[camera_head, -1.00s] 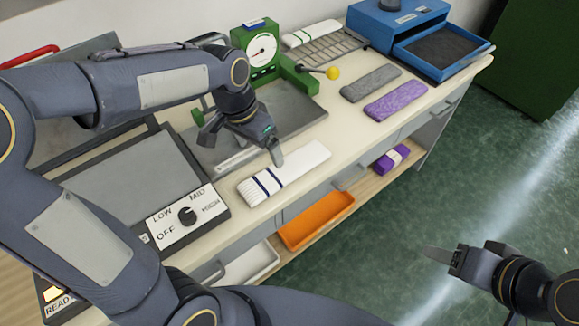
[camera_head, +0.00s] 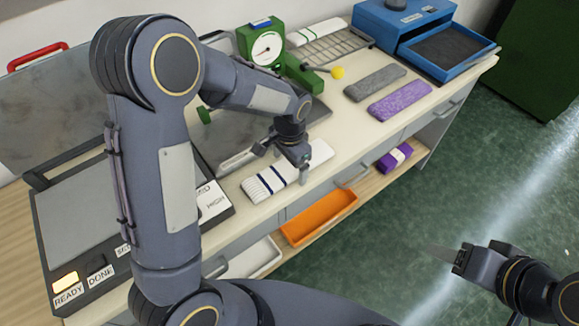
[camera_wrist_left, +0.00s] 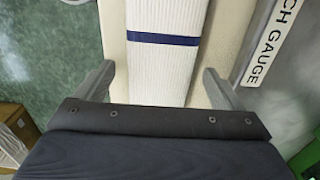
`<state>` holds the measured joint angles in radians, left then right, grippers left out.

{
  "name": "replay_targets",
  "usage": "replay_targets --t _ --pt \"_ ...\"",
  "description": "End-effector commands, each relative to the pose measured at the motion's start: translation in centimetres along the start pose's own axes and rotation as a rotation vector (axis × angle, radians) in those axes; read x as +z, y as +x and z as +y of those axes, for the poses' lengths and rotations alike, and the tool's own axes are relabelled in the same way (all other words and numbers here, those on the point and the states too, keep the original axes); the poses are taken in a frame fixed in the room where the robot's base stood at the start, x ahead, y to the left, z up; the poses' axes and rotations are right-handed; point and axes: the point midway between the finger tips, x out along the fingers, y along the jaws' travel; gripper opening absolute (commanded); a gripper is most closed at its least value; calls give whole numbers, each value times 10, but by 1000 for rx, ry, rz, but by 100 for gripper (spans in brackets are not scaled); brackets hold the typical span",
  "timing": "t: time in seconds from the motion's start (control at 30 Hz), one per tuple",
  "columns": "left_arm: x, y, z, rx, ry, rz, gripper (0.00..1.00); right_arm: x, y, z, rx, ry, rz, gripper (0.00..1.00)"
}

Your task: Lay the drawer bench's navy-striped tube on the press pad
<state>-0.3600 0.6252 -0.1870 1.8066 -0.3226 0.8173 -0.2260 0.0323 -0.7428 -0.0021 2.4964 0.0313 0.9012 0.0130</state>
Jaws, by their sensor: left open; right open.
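The navy-striped tube (camera_head: 268,184) is a white ribbed flat piece with navy bands, lying on the bench top near its front edge. My left gripper (camera_head: 284,162) is open above it, hiding part of its middle. In the left wrist view the tube (camera_wrist_left: 166,75) runs between the two spread fingers, with one navy band across it; a gap shows at each side. The press pad (camera_head: 75,215) is the bare grey plate at the left, its lid (camera_head: 55,120) raised behind it. My right gripper (camera_head: 452,258) is open and empty over the floor at the right.
A green dial gauge (camera_head: 266,48) stands behind the left gripper, with a yellow-knobbed lever (camera_head: 337,73). Grey (camera_head: 374,83) and purple (camera_head: 400,101) strips lie farther right, near a blue box (camera_head: 440,50). An orange tray (camera_head: 318,218) is below the bench top.

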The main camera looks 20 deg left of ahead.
Motion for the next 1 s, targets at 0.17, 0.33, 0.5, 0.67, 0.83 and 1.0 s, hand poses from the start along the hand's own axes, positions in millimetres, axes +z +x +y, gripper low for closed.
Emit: replay_targets --t 0.17,0.33,0.5,0.67,0.83,1.0 --pt "0 2 0 0 0 0 89 0 0 0 0 0 0 54" --pt "0 2 0 0 -1 0 76 0 0 0 0 0 0 54" --pt "0 2 0 0 -1 1 54 0 0 0 0 0 0 54" --pt "0 2 0 0 -1 1 41 0 0 0 0 0 0 54" --pt "0 1 0 0 -1 1 41 0 0 0 0 0 0 54" --pt "-1 -8 -1 -1 -1 3 41 0 0 0 0 0 0 54"
